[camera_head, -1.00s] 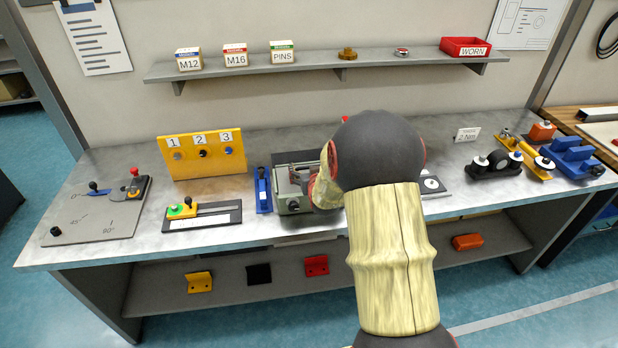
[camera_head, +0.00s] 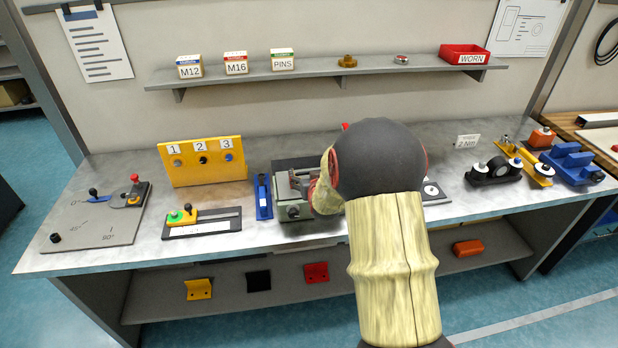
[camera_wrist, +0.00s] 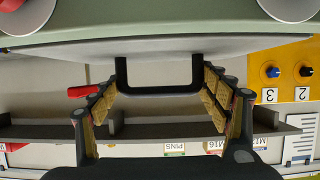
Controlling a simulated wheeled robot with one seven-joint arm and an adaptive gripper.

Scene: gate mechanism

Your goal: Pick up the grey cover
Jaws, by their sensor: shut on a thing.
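The grey cover (camera_wrist: 70,50) shows in the wrist view as a thin grey plate lying along a grey-green housing (camera_wrist: 180,25), with a black U-shaped handle (camera_wrist: 160,90) standing out from it. My gripper (camera_wrist: 160,78) has its two fingers on either side of this handle and is shut on it. The wrist view is upside down. I cannot tell whether the plate touches the housing. In the head view, the housing (camera_head: 293,212) stands on the bench; my arm and wrist hide my fingertips and much of the cover.
A yellow numbered panel (camera_head: 203,178) stands behind left, and a blue part (camera_head: 263,195) stands close left of the housing. A shelf (camera_head: 220,80) with boxes runs along the wall. Black rollers (camera_head: 493,172) and blue blocks (camera_head: 570,165) are at the right.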

